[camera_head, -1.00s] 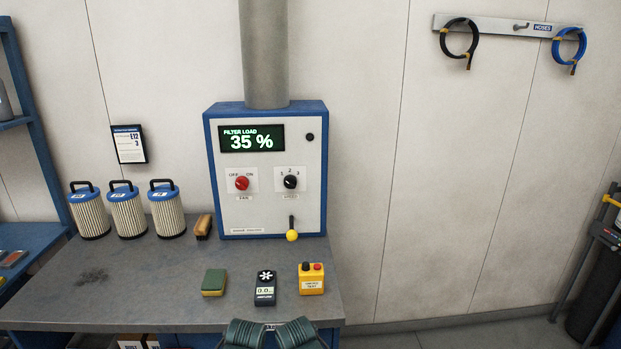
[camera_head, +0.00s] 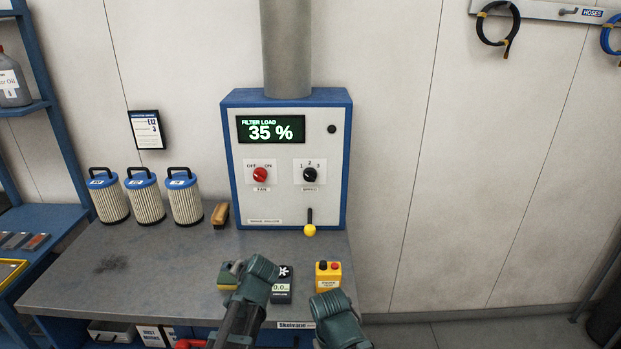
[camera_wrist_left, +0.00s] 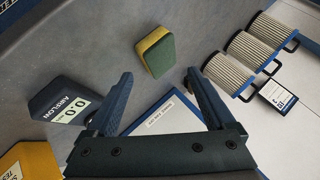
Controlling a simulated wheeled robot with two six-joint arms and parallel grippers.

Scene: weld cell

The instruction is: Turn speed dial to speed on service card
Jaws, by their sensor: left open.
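The speed dial (camera_head: 310,174) is a black knob on a white plate marked 1, 2, 3, on the front of the blue-edged cabinet (camera_head: 235,205). Its pointer is too small to read surely. The service card (camera_head: 147,130) hangs in a black frame on the wall left of the cabinet; a large 3 seems to show on it. The card also shows in the left wrist view (camera_wrist_left: 280,97). My left gripper (camera_wrist_left: 158,75) is open and empty above the bench, away from the dial; its fingers cannot be made out in the head view. My right gripper is not visible, only part of its arm.
A red fan knob (camera_head: 260,174) sits left of the dial, a yellow-tipped lever (camera_head: 309,230) below. A sponge (camera_wrist_left: 155,52), airflow meter (camera_wrist_left: 62,108) and yellow button box (camera_head: 328,275) lie on the bench (camera_head: 150,280). Filters (camera_head: 146,200) and a brush (camera_head: 220,214) stand behind.

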